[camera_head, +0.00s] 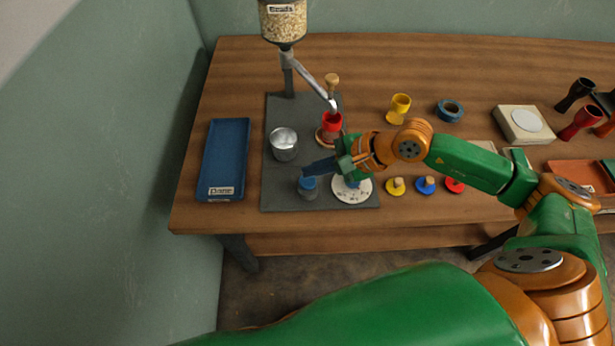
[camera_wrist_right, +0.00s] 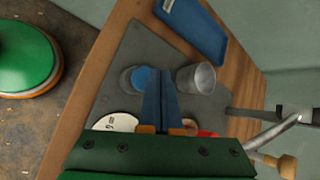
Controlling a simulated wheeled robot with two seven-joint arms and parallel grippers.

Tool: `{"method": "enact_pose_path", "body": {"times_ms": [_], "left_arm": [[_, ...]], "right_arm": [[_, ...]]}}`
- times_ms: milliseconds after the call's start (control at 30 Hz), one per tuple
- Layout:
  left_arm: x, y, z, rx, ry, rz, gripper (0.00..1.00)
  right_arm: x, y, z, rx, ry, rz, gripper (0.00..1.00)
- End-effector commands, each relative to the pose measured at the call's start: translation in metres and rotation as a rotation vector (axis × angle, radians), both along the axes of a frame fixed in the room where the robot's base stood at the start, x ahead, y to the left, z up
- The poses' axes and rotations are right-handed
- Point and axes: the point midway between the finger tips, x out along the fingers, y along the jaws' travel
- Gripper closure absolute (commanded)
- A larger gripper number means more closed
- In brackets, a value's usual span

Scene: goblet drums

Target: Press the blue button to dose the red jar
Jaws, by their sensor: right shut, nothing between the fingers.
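The blue button (camera_head: 308,187) is a round blue cap on a grey base near the front of the dark grey mat. My right gripper (camera_head: 308,170) is shut and empty, its blue fingers just above or behind the button in the head view. In the right wrist view the button (camera_wrist_right: 139,77) shows beside the closed fingertips (camera_wrist_right: 155,73); I cannot tell whether they touch. The red jar (camera_head: 332,121) stands under the spout of the bead dispenser (camera_head: 284,28). In the right wrist view the jar (camera_wrist_right: 207,133) is mostly hidden behind my gripper. My left gripper is not in view.
A metal cup (camera_head: 284,146) stands on the mat (camera_head: 277,108), left of the red jar. A white dial (camera_head: 352,190) lies right of the button. A blue tray (camera_head: 228,155) is at the left. A yellow cup (camera_head: 399,108) and several coloured lids (camera_head: 425,185) stand to the right.

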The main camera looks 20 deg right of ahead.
Motion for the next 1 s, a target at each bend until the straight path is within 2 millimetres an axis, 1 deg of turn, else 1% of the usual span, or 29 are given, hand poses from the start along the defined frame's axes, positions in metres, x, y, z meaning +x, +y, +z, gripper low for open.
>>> {"method": "enact_pose_path", "body": {"times_ms": [500,1000], "left_arm": [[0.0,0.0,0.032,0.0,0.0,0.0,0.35],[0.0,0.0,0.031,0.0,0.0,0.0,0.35]], "right_arm": [[0.0,0.0,0.05,0.0,-0.001,0.0,1.0],[0.0,0.0,0.049,0.0,0.0,0.0,1.0]]}}
